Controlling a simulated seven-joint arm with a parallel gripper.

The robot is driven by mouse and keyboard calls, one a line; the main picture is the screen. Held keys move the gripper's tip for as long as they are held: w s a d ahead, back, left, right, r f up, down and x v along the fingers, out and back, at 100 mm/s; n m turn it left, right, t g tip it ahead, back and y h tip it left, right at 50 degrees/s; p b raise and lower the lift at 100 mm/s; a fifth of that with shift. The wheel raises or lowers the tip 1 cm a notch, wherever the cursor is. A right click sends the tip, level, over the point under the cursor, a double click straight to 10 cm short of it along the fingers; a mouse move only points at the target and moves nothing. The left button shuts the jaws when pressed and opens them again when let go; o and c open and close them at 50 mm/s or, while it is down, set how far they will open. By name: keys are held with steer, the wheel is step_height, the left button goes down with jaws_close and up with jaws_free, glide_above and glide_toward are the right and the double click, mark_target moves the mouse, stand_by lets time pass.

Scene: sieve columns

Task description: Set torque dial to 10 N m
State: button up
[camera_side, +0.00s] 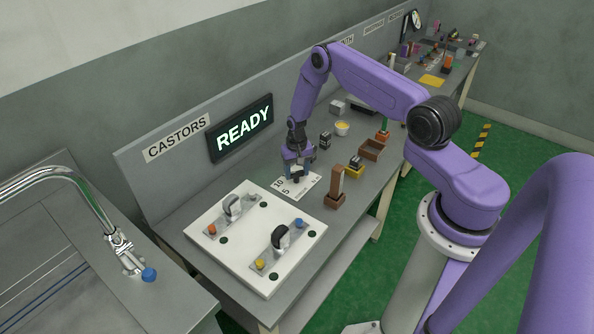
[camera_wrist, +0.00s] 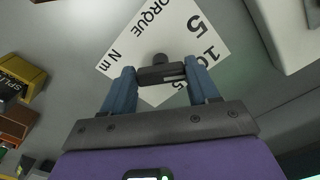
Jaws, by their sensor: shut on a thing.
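The torque dial's white plate (camera_side: 303,188) lies flat on the grey bench, and its printed TORQUE, N m, 5 and 10 show in the wrist view (camera_wrist: 152,38). A further number is partly hidden by a finger. The dark dial knob (camera_wrist: 160,59) sits between the two blue fingers of my gripper (camera_wrist: 161,78). My gripper is shut on the knob. In the side view my gripper (camera_side: 297,173) is low over the plate and hides the knob. I cannot tell which number the knob points to.
A white board (camera_side: 255,275) with two castors lies to the left. A brown stand (camera_side: 335,190), a yellow holder (camera_side: 354,171) and a brown box (camera_side: 371,149) stand to the right. A screen (camera_side: 243,128) reading READY is on the back panel.

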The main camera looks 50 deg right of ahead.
mark_target(296, 173)
steer(key=shift+m, duration=0.8)
steer(key=o, duration=1.1)
steer(key=shift+c, duration=0.2)
steer(key=shift+r, duration=0.1)
step_height(296, 173, up, 17)
steer(key=shift+a+r, duration=0.15)
